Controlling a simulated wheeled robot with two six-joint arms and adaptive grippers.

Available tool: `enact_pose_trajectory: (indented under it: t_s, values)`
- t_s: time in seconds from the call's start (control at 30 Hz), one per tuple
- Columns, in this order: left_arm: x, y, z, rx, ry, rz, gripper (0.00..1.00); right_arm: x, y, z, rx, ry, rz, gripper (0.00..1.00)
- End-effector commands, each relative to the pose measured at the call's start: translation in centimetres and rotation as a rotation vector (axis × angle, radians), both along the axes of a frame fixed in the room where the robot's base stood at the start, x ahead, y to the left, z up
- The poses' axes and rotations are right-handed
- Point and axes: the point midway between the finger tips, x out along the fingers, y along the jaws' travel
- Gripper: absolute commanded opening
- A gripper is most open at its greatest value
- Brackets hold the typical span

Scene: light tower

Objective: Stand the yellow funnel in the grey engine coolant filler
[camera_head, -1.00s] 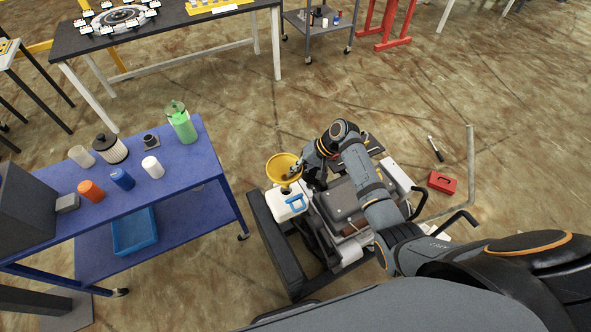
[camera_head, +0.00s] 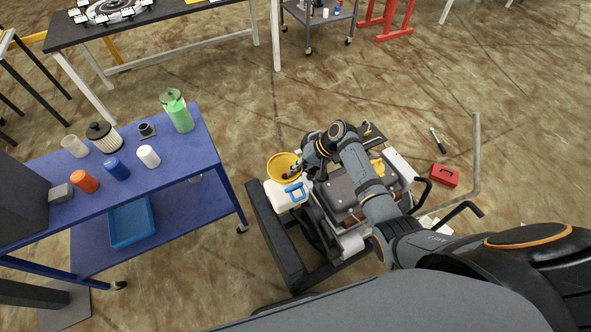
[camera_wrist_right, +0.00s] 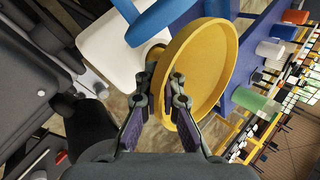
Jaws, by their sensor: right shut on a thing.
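The yellow funnel (camera_head: 272,166) is held at the far edge of the machine, beside the white tank with the blue handle. My right gripper (camera_head: 297,170) is shut on the funnel's rim. In the right wrist view the fingertips (camera_wrist_right: 177,88) pinch the rim of the funnel (camera_wrist_right: 218,70), whose wide mouth looks tilted in the picture. The grey coolant filler is not clearly visible; the funnel and gripper cover that area. I cannot tell whether the spout is in it. My left gripper is not in view.
The white tank (camera_head: 277,193) with a blue handle (camera_head: 294,192) sits close to the funnel. A blue cart (camera_head: 190,150) with bottles and filters stands at left. A red toolbox (camera_head: 445,175) lies on the floor at right.

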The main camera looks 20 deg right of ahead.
Motion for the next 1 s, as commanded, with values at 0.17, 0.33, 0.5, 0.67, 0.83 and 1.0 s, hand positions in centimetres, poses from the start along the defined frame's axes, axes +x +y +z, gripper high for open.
enact_pose_trajectory:
  t_s: [0.17, 0.33, 0.5, 0.67, 0.83, 1.0]
  values:
    - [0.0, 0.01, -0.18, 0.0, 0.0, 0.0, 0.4, 0.02, 0.02, -0.28, 0.001, -0.001, 0.001, 0.0]
    - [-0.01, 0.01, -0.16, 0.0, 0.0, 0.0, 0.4, 0.02, 0.02, -0.27, 0.001, -0.001, 0.001, 0.0]
    - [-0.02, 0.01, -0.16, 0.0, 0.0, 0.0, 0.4, 0.02, 0.02, -0.27, 0.0, -0.001, 0.001, 0.21]
    - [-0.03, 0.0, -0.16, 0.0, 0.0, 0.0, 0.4, 0.02, 0.02, -0.27, 0.0, 0.0, 0.0, 0.32]
    - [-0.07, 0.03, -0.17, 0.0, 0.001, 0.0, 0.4, 0.0, 0.01, -0.29, 0.0, 0.0, 0.0, 0.32]
    - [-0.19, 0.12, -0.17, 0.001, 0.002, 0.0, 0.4, -0.06, -0.82, 0.66, -0.002, -0.003, -0.001, 0.32]
